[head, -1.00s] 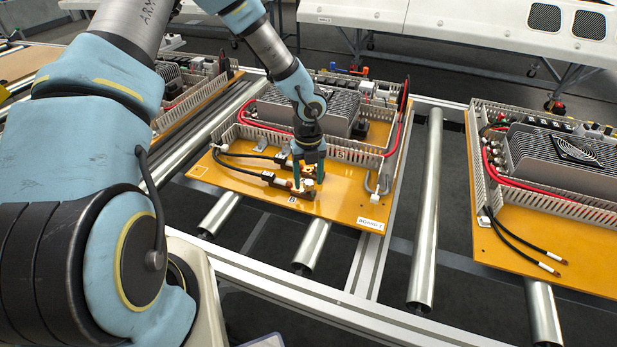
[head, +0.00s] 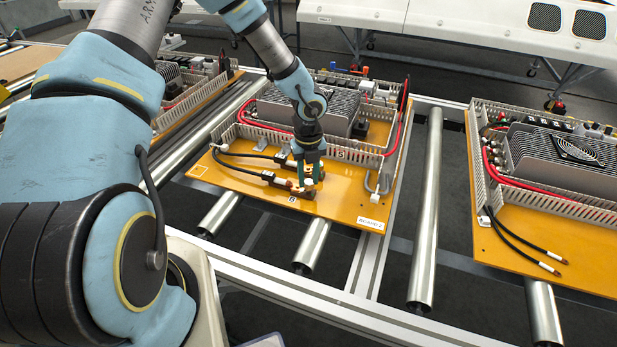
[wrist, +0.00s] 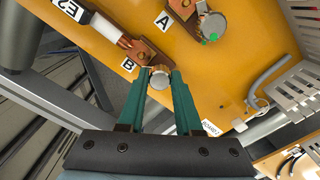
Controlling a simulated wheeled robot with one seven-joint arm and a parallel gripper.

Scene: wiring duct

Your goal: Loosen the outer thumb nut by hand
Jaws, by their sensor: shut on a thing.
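The outer thumb nut (wrist: 158,79) is a round grey metal knob by the copper lug (wrist: 150,52) marked B. My gripper (wrist: 160,84) has its two green fingers shut on the nut, one on each side. In the head view my gripper (head: 310,180) points down at the front edge of the orange board (head: 345,205). A second round nut (wrist: 211,24) with a green mark sits on the copper piece marked A, apart from my fingers. The nut's underside and thread are hidden.
A black cable with a white sleeve (wrist: 100,25) runs to lug B. Grey slotted duct walls (head: 340,154) and a grey hook-shaped part (head: 376,184) stand near. Another board (head: 540,235) lies to the right.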

